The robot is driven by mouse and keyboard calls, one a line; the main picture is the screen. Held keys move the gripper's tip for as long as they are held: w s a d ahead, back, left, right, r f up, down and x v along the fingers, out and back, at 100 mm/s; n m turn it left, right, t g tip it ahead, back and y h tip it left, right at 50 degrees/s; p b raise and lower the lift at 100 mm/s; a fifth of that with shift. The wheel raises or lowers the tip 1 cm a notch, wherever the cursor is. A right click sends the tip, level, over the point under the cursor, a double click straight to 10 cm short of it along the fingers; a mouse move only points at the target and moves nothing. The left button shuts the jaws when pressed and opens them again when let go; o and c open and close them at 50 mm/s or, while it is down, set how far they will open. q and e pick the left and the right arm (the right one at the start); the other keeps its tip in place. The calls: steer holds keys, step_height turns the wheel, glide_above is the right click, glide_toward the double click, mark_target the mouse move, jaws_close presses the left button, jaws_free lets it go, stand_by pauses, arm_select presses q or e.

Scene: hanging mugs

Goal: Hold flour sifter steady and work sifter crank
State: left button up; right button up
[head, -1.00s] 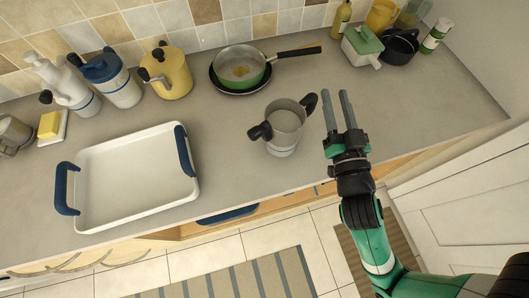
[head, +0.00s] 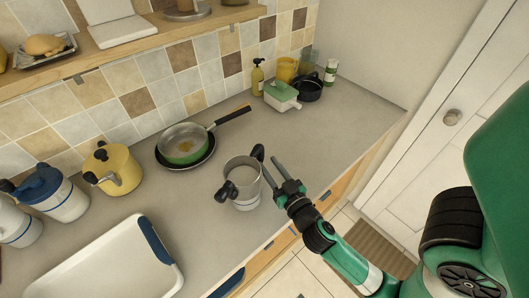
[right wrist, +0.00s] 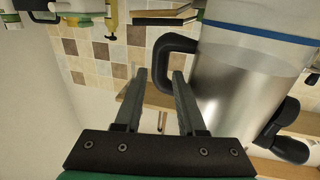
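The flour sifter (head: 243,184), a grey metal cup, stands upright on the counter. One black handle (head: 259,153) is on its far right side and another black grip (head: 225,192) on its left. My right gripper (head: 279,171) is just right of the sifter, open and empty, with its fingers apart. In the right wrist view, the sifter (right wrist: 235,85) fills the right side with a blue band. Its black loop handle (right wrist: 161,62) is close beyond the open fingers of my gripper (right wrist: 160,80); contact cannot be told. My left gripper is not in view.
A white tray (head: 110,255) lies at lower left. A pan (head: 185,145) with a long handle sits behind the sifter. A yellow pot (head: 115,170) and blue-lidded canister (head: 55,195) stand at left. The counter is bare right of the pan.

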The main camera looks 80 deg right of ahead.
mark_target(262, 156)
steer(key=p+x, duration=0.1)
steer(key=x, duration=0.3)
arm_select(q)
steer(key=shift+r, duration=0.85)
arm_select(e)
jaws_close()
stand_by(0.5)
